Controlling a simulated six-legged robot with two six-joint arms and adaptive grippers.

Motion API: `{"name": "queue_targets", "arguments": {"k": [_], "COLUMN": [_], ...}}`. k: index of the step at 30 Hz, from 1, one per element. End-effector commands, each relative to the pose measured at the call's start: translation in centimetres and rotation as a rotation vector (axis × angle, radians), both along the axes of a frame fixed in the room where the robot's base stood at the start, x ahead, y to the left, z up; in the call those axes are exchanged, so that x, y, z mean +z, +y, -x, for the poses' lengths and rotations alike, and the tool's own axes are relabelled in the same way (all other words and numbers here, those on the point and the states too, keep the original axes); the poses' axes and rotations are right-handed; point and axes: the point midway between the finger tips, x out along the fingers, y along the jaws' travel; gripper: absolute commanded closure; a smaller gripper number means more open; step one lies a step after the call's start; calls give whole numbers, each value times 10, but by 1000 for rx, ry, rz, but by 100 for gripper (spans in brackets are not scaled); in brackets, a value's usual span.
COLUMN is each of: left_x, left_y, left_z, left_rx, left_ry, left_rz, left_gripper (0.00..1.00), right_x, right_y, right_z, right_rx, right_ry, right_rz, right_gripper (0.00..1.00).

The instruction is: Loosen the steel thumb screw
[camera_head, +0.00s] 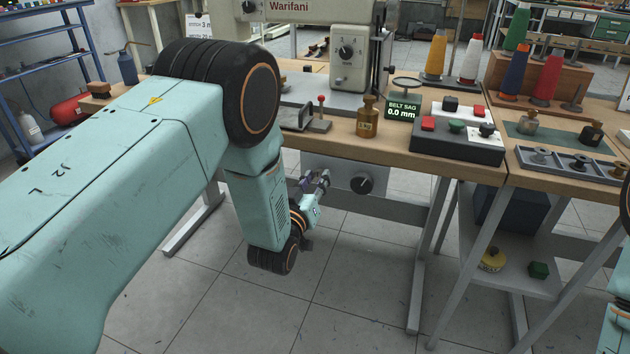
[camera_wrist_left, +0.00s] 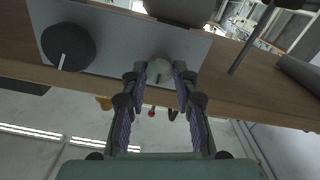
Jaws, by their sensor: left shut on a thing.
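The steel thumb screw (camera_wrist_left: 159,71) is a grey round head on the grey panel under the table edge. It shows in the left wrist view between the fingertips of my left gripper (camera_wrist_left: 160,80), which is shut on it. In the head view my left gripper (camera_head: 318,183) reaches under the table front to the panel (camera_head: 343,174) and hides the screw. A black dial with a white mark (camera_head: 361,184) sits on the panel beside the gripper. It also shows at the left of the wrist view (camera_wrist_left: 68,46). My right gripper is not in view.
The wooden table edge (camera_head: 400,158) lies just above the gripper. On it stand a brass weight (camera_head: 367,118), a green display (camera_head: 402,110) reading "BELT SAG 0.0 mm", and a button box (camera_head: 455,139). Grey table legs flank the panel; the floor in front is clear.

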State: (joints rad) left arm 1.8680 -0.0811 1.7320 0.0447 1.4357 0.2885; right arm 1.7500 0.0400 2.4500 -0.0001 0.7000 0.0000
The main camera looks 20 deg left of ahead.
Motion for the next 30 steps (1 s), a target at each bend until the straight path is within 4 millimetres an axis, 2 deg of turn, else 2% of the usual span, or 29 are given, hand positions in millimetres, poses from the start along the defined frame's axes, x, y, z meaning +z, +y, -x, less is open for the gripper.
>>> {"name": "queue_targets", "arguments": {"k": [11, 30], "left_x": [0, -1], "left_y": [0, 1], "left_z": [0, 1], "left_rx": [-2, -2], "left_ry": [10, 32], "left_rz": [182, 781], "left_gripper": [100, 100], "right_x": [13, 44], "right_y": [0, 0], "right_z": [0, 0], "right_rx": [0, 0], "right_ry": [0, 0], "right_rz": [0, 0], "right_gripper": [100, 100]}}
